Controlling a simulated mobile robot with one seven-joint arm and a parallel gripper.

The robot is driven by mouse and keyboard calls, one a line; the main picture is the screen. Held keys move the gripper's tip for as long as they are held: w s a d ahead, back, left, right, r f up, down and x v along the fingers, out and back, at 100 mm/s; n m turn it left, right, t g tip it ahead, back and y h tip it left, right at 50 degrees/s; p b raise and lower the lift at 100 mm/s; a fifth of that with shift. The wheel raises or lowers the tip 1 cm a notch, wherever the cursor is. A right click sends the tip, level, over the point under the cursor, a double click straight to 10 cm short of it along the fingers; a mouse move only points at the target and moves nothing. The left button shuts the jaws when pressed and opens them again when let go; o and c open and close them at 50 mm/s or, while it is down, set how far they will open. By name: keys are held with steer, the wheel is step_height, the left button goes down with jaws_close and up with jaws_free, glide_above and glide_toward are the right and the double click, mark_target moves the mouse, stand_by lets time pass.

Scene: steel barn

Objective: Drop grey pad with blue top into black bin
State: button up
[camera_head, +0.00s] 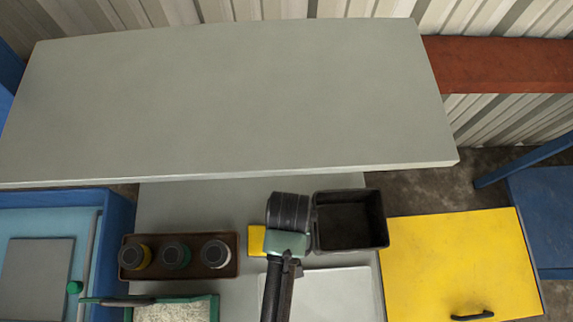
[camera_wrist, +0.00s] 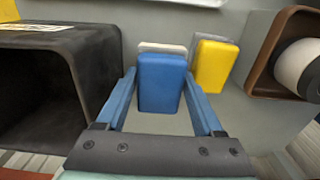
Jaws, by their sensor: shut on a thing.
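The grey pad with a blue top (camera_wrist: 161,83) is between my gripper's two blue fingers (camera_wrist: 160,98) in the wrist view, its blue face toward the camera and a pale grey edge behind. My gripper is shut on it. In the head view my gripper's wrist (camera_head: 288,212) covers the pad. The black bin (camera_head: 383,221) is open and looks empty, just right of my wrist in the head view. It also shows at the left of the wrist view (camera_wrist: 98,62). The pad is beside the bin, not inside it.
A yellow-topped pad (camera_wrist: 214,65) stands close beside the held pad; its yellow also shows in the head view (camera_head: 257,240). A brown tray (camera_head: 198,267) with three jars lies to the left. A raised grey shelf (camera_head: 230,95) spans behind. A yellow panel (camera_head: 455,260) is right.

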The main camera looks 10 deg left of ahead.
steer(key=w, duration=0.1)
steer(key=w+a, duration=0.1)
steer(key=w, duration=0.3)
steer(key=shift+w+a+p, duration=0.15)
steer(key=shift+a+p, duration=0.1)
steer(key=shift+p, duration=0.05)
steer(key=shift+w+f, duration=0.1)
steer(key=shift+f, duration=1.65)
steer(key=shift+f, duration=0.15)
steer(key=o, duration=1.3)
